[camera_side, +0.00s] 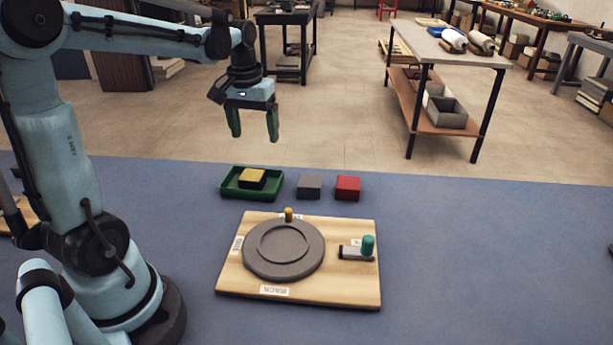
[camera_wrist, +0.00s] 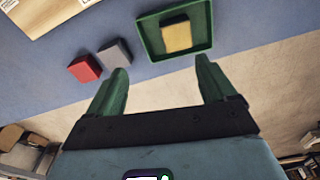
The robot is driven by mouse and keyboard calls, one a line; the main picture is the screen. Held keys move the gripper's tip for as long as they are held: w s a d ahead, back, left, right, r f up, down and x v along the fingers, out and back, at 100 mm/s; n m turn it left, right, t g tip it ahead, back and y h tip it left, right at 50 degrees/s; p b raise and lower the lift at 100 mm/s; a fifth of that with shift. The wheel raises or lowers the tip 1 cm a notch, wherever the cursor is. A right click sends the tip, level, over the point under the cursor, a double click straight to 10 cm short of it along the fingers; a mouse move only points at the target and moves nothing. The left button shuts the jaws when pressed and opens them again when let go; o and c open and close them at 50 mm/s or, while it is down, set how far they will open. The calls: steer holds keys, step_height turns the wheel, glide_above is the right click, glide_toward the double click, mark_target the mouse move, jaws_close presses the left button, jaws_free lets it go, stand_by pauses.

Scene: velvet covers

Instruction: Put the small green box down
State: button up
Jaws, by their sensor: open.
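My gripper (camera_side: 254,138) is open and empty, raised above and behind the row of boxes; its green fingers also show in the wrist view (camera_wrist: 161,66). A shallow green tray (camera_side: 231,191) lies on the blue table and also shows in the wrist view (camera_wrist: 149,46). A small box with a yellow top (camera_side: 252,177) and darker sides sits inside the tray; in the wrist view (camera_wrist: 177,37) it lies clear of the fingers. I see no separate small green box.
A grey box (camera_side: 309,188) and a red box (camera_side: 347,188) stand right of the tray. In front lies a wooden board (camera_side: 331,285) with a round grey disc (camera_side: 284,250), an orange peg (camera_side: 289,214) and a teal knob (camera_side: 368,245). The table's right side is mostly clear.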

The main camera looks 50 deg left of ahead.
steer(key=s+d+m+t, duration=0.3)
steer(key=d, duration=0.5)
steer(key=s+d+f+m+t, duration=0.1)
steer(key=s+d+m+t, duration=0.1)
steer(key=d, duration=0.7)
steer(key=shift+s+f+m+t, duration=0.25)
steer(key=shift+s+m+t, duration=0.15)
steer(key=shift+m+t, duration=0.4)
